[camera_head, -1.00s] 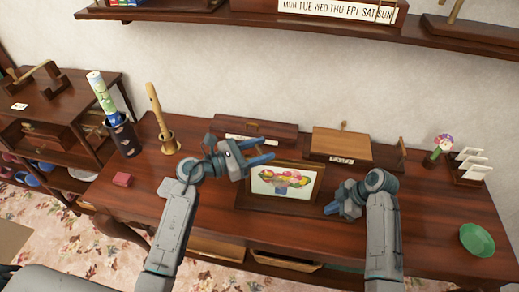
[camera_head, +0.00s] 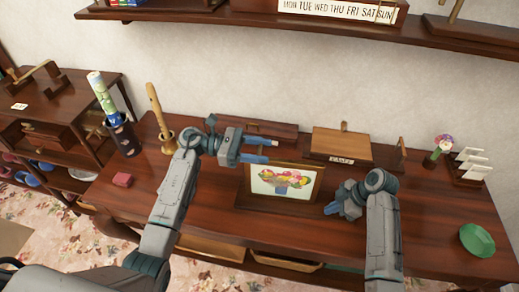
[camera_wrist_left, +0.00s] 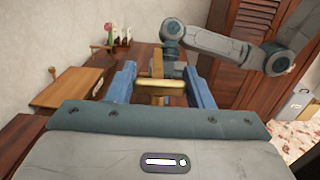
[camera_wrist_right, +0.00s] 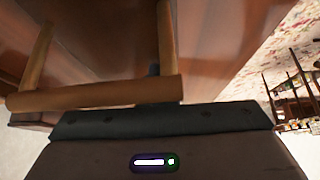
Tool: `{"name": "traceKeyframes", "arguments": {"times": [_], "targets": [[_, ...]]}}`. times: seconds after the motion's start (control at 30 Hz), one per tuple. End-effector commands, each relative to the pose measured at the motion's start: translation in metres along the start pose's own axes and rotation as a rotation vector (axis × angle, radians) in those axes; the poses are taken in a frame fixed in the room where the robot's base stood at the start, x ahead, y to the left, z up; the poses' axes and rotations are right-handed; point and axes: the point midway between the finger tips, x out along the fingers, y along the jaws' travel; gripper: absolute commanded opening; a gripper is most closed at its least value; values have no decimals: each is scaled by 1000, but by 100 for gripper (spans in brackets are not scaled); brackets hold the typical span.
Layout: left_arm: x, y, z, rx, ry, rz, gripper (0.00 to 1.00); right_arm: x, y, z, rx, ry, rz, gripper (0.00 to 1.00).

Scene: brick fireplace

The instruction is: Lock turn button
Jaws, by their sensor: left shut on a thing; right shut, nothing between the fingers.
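A framed flower picture (camera_head: 284,182) stands upright near the middle of the table. My left gripper (camera_head: 268,151) is at its upper left corner; in the left wrist view a light wooden bar (camera_wrist_left: 162,88) lies between the blue fingers, and the gripper is shut on this frame part. A wooden box (camera_head: 340,145) behind has a small peg (camera_head: 344,126) at its back edge; I cannot tell whether this is the turn button. No other turn button is clearly visible. My right gripper (camera_head: 328,209) is shut and empty by the picture's lower right corner. Wooden bars (camera_wrist_right: 95,95) cross the right wrist view.
A dark long box (camera_head: 265,130) lies behind the picture. A flute (camera_head: 155,105) in a stand and a dark vase (camera_head: 122,137) are at left. A card holder (camera_head: 468,170) and green dish (camera_head: 477,239) are at right. Right front tabletop is mostly clear.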

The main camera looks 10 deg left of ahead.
Motion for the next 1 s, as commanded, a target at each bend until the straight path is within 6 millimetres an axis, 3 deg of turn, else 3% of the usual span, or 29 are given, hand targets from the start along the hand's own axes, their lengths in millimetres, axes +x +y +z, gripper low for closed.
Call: {"name": "traceKeyframes", "arguments": {"times": [0.4, 0.43, 0.53, 0.83, 1.0], "targets": [[0, -1, -1, -2, 1, -8, 24, 0, 0, 0, 0, 0, 0, 0], [0, -1, -1, -2, 1, -8, 53, 0, 0, 0, 0, 0, 0, 0], [0, 0, -1, -2, 1, -8, 69, 0, 0, 0, 0, 0, 0, 0], [-2, 0, 0, -1, 1, -7, 69, 0, 0, 0, 0, 0, 0, 0], [-22, 0, -1, -2, 4, -6, 69, 0, 0, 0, 0, 0, 0, 0]]}}
